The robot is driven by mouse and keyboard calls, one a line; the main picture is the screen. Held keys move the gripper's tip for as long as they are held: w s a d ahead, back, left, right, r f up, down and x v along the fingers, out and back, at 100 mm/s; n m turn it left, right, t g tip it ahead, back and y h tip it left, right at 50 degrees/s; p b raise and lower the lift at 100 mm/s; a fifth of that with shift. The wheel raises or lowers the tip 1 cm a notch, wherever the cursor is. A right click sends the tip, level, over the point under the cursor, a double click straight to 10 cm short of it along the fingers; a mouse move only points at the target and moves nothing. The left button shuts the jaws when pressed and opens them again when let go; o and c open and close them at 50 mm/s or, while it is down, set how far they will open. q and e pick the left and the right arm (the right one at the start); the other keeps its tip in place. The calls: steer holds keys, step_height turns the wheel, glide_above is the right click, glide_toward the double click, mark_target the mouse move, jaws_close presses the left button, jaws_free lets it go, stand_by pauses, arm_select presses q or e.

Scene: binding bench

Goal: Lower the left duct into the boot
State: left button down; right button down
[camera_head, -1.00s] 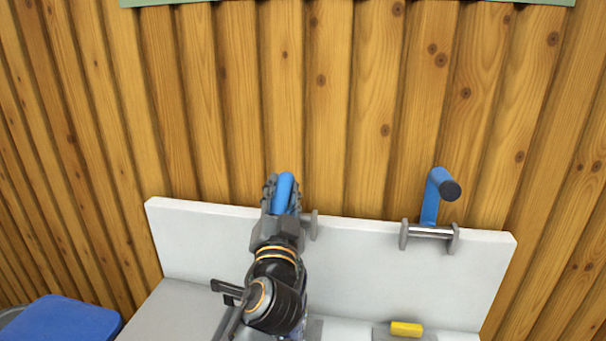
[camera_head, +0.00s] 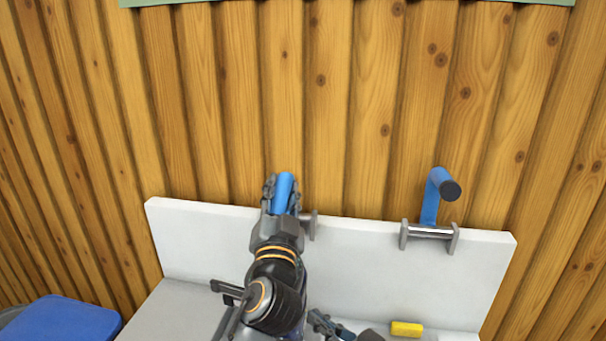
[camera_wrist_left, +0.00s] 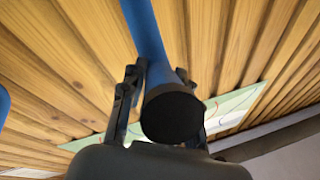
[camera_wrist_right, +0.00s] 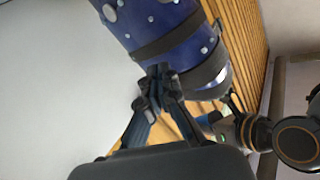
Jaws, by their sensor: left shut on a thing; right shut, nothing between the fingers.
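The left duct (camera_head: 284,188) is a blue tube above the left bracket on the white panel. My left gripper (camera_head: 281,197) is shut on it. In the left wrist view the duct's black end (camera_wrist_left: 172,115) sits between the fingers. A dark blue studded cylinder with black bands (camera_wrist_right: 165,25) fills the top of the right wrist view; it may be the boot, but I cannot tell. My right gripper (camera_wrist_right: 157,82) is shut and empty close beside it; contact is unclear. In the head view my right gripper (camera_head: 318,318) is low, right of my left arm.
A second blue duct (camera_head: 432,205) with a dark end stands at the right bracket (camera_head: 430,232). The white panel (camera_head: 360,265) rises along the bench back before a wooden wall. A yellow block (camera_head: 407,329) lies front right. A blue lid (camera_head: 65,320) is at lower left.

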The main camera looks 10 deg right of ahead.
arm_select(q)
steer(key=shift+r, duration=0.1)
arm_select(e)
steer(key=w+d+r+m+t, duration=0.2)
steer(key=w+d+r+m, duration=0.3)
steer(key=w+r, duration=0.55)
step_height(320, 180, up, 12)
steer(key=w+d+m+g+y, duration=0.1)
steer(key=w+d+m+y, duration=0.1)
steer(key=w+m+y, duration=0.15)
steer(key=w+a+r+y, duration=0.1)
steer(key=w+a+r, duration=0.2)
steer(key=w+a, duration=0.35)
arm_select(q)
steer(key=shift+a, duration=0.1)
arm_select(e)
steer(key=shift+n, duration=0.45)
steer(key=shift+s+a+f, duration=0.3)
steer(key=shift+s+f, duration=0.05)
steer(key=shift+s, duration=0.25)
steer(key=shift+s+a+f, duration=0.25)
steer(key=shift+s+f, duration=0.05)
steer(key=shift+s, duration=0.35)
steer(key=shift+s+a+f, duration=0.3)
steer(key=shift+s+f, duration=0.05)
steer(key=shift+s, duration=0.25)
